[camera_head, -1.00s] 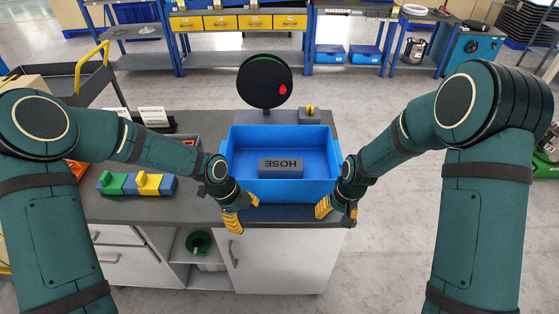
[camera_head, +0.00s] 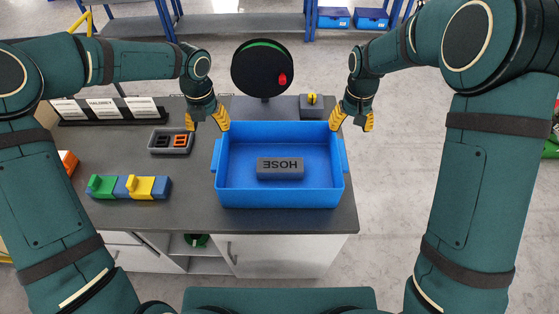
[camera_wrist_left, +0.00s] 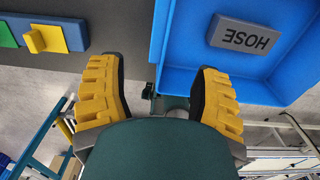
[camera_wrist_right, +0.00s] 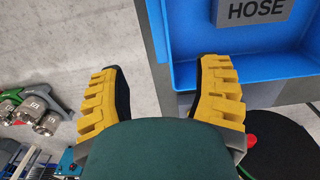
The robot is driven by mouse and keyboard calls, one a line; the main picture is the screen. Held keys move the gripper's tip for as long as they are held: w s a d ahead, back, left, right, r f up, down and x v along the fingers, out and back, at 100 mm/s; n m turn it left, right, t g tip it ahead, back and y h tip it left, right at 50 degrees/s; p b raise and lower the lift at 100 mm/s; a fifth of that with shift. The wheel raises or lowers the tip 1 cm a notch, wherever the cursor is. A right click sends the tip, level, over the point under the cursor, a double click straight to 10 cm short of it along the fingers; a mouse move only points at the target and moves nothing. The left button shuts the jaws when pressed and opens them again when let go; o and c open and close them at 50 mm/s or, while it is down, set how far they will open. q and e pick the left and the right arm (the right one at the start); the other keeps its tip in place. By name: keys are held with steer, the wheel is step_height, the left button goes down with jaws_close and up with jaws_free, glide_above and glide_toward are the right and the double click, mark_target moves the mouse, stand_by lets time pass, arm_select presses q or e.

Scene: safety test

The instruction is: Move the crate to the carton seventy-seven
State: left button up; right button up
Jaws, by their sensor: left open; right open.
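The blue crate (camera_head: 280,197) stands on the dark counter top, with a handle on its left and right sides. A grey block marked HOSE (camera_head: 280,168) lies inside it. My left gripper (camera_head: 206,120) is open and empty by the crate's far left corner. My right gripper (camera_head: 353,122) is open and empty by its far right corner. The crate wall also shows in the left wrist view (camera_wrist_left: 185,45) and in the right wrist view (camera_wrist_right: 245,69), partly behind one finger in each. I see no carton marked seventy-seven.
A round black disc (camera_head: 250,75) on a stand and a grey box with a yellow knob (camera_head: 312,107) stand behind the crate. Green and yellow blocks (camera_head: 128,186), a grey switch tray (camera_head: 172,141) and label holders (camera_head: 110,109) are left. Floor right of the counter is clear.

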mark_target(217, 154)
arm_select(q)
steer(key=shift+f, duration=0.1)
arm_select(e)
steer(key=shift+f, duration=0.1)
arm_select(q)
step_height(217, 154, down, 14)
steer(key=shift+r, duration=0.15)
arm_select(e)
step_height(217, 154, down, 14)
steer(key=shift+r, duration=0.1)
arm_select(q)
jaws_close()
arm_select(e)
jaws_close()
